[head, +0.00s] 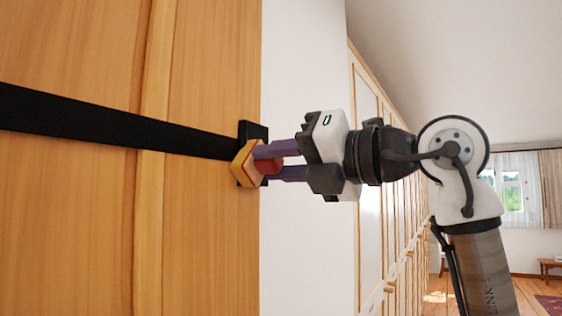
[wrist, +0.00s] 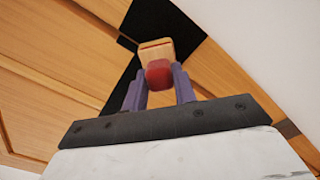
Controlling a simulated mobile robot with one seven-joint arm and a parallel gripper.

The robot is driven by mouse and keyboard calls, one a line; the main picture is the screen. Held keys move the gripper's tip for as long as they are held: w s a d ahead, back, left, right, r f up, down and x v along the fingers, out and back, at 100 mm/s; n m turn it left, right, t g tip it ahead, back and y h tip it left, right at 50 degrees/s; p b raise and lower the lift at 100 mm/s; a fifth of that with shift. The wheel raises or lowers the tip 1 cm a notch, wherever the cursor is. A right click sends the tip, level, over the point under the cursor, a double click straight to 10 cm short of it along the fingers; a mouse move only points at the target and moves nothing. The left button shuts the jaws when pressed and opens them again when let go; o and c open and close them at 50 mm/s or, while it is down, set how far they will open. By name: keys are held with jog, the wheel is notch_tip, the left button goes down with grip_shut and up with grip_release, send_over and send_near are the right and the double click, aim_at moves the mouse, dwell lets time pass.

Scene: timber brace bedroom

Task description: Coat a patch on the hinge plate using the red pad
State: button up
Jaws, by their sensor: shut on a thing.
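The hinge plate (head: 250,131) is a black plate at the right edge of the wooden door, at the end of a long black strap (head: 110,130). It also shows as a dark shape in the wrist view (wrist: 165,18). My gripper (head: 262,163) has its two purple fingers shut on the red pad (head: 268,165). The pad has a yellow and wood-coloured block at its front, and it shows between the fingers in the wrist view (wrist: 158,73). The block's front is at the hinge plate and covers part of it. I cannot tell whether they touch.
The wooden door (head: 205,60) fills the left side. A white wall (head: 300,60) lies right of it, behind my gripper. A row of panelled cupboards (head: 370,200) runs back to a curtained window (head: 513,190). A small table (head: 552,265) stands far right.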

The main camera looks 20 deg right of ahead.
jog(key=shift+w+d+r, duration=0.8)
jog(key=shift+w+d, duration=1.4)
jog(key=shift+d, duration=0.55)
jog(key=shift+s+a+b, duration=0.7)
jog(key=shift+s+a, duration=0.4)
jog(key=shift+a, duration=0.3)
jog(key=shift+s+a+b, duration=0.65)
jog(key=shift+s+a, duration=0.45)
jog(key=shift+a, duration=0.25)
jog(key=shift+r+p, duration=1.05)
jog(key=shift+w+d+p, duration=0.4)
jog(key=shift+w+d, duration=0.1)
jog(key=shift+d, duration=0.1)
jog(key=shift+w+d+f, duration=0.1)
jog(key=shift+w+d, duration=0.75)
jog(key=shift+d, duration=0.25)
jog(key=shift+w+d, duration=0.85)
jog(key=shift+d, duration=0.25)
jog(key=shift+s, duration=0.1)
jog(key=shift+v, duration=3)
